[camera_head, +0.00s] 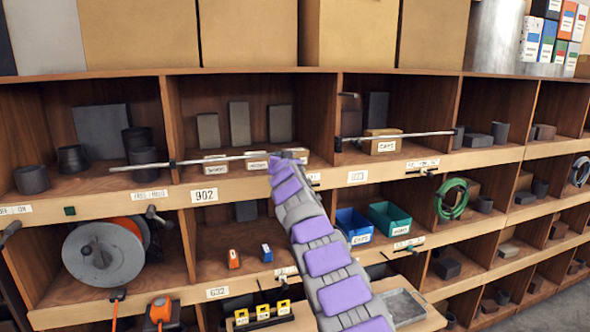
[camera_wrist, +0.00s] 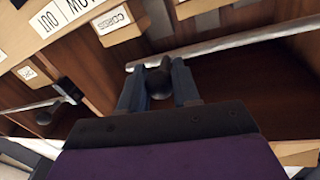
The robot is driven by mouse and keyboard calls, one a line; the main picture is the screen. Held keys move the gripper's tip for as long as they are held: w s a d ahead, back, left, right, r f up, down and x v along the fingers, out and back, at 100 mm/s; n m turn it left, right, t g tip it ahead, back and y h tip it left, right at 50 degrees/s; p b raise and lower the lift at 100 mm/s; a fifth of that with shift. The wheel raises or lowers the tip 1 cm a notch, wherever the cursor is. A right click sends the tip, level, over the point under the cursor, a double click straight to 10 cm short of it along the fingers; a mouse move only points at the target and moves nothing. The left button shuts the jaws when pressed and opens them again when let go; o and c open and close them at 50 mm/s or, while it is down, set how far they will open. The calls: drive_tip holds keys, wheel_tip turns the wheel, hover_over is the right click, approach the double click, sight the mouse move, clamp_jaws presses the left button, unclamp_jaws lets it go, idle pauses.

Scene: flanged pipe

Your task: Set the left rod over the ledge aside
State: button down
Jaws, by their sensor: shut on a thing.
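The left rod (camera_head: 215,158) is a thin pale bar along the front of the upper shelf ledge (camera_head: 240,180), its left end sticking out past a small dark bracket. My gripper (camera_head: 284,160) is at the rod's right end, at the end of my purple and grey arm. In the wrist view, the left rod (camera_wrist: 240,42) runs off to the right. My gripper (camera_wrist: 157,82) is shut there, its two blue-grey fingers either side of a dark round knob (camera_wrist: 158,80) at the rod. The exact contact is partly hidden by the fingers.
Small labelled boxes (camera_head: 384,142) and dark blocks (camera_head: 280,122) stand in the compartments behind. Wooden dividers (camera_head: 322,120) separate them. Blue and green bins (camera_head: 391,220) sit below.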

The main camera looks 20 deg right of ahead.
sight(200, 162)
drive_tip(key=a+b, duration=0.1)
drive_tip(key=a, duration=0.4)
drive_tip(key=a+b, duration=0.1)
drive_tip(key=a, duration=0.5)
drive_tip(key=shift+s+a+f, duration=0.15)
drive_tip(key=shift+s, duration=0.05)
drive_tip(key=a+p, duration=0.2)
drive_tip(key=a, duration=0.3)
drive_tip(key=a+p, duration=0.2)
drive_tip(key=a, duration=0.3)
drive_tip(key=a+p, duration=0.2)
drive_tip(key=a, duration=0.3)
drive_tip(key=shift+s+a+p, duration=0.25)
drive_tip(key=shift+s+p, duration=0.05)
drive_tip(key=c, duration=0.9)
unclamp_jaws()
drive_tip(key=shift+d, duration=0.1)
drive_tip(key=shift+o, duration=0.2)
